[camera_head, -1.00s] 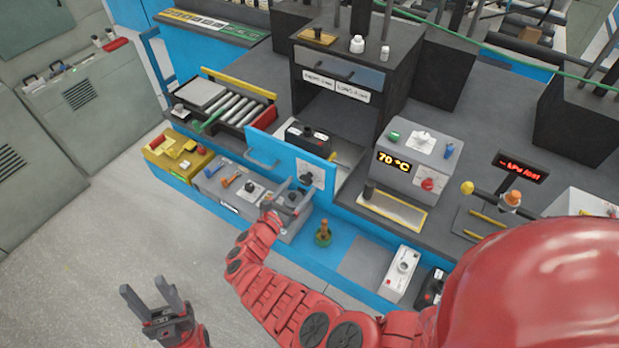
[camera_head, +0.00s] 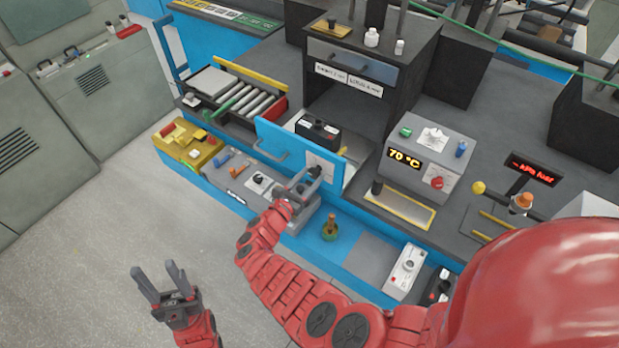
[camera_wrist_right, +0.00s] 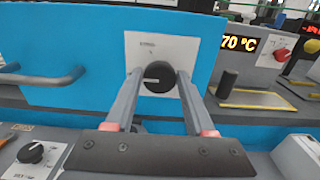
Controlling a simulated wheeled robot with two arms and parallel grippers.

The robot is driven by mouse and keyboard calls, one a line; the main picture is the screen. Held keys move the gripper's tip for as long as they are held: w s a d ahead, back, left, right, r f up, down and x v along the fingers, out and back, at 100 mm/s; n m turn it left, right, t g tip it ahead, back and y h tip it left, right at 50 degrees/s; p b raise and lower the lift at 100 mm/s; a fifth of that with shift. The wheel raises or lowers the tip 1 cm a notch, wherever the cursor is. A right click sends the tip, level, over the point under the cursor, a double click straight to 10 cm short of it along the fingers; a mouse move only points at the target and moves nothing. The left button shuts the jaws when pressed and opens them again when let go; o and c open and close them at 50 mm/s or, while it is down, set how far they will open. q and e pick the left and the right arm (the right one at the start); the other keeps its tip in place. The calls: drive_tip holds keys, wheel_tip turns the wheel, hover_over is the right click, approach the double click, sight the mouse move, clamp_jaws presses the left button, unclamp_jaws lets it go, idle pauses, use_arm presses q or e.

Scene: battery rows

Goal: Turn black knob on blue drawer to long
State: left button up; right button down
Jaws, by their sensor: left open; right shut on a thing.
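The blue drawer (camera_head: 272,135) stands pulled out under the dark cabinet, with a white label plate (camera_head: 325,160) on its front. The black knob (camera_wrist_right: 159,80) sits on that plate in the right wrist view. Its white mark lies about level, pointing left. Small print shows above and right of the knob, too small to read. My right gripper (camera_wrist_right: 159,77) has a finger on each side of the knob and is shut on it. In the head view the right gripper (camera_head: 304,180) partly covers the knob. My left gripper (camera_head: 156,273) is open and empty above the floor.
A drawer handle (camera_wrist_right: 38,78) is left of the knob. A grey box with another black knob (camera_wrist_right: 33,152) is below left. A white switch box (camera_head: 405,270) and a green-based object (camera_head: 330,231) stand on the lower blue ledge. The floor at left is clear.

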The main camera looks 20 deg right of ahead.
drive_tip(key=shift+f+m, duration=0.1)
drive_tip(key=shift+m, duration=0.3)
drive_tip(key=shift+f+m+b, duration=0.1)
drive_tip(key=shift+m+b, duration=0.65)
drive_tip(key=shift+m, duration=0.25)
drive_tip(key=shift+d+f+m+b, duration=0.1)
drive_tip(key=shift+m+b, duration=0.6)
drive_tip(key=shift+m, duration=0.1)
drive_tip(key=m+b, duration=0.6)
drive_tip(key=b, duration=0.1)
drive_tip(key=shift+s+f, duration=0.15)
drive_tip(key=shift+r+m+b, duration=0.25)
drive_tip(key=shift+m+b, duration=0.55)
drive_tip(key=shift+b, duration=0.05)
drive_tip(key=shift+c, duration=1.3)
unclamp_jaws()
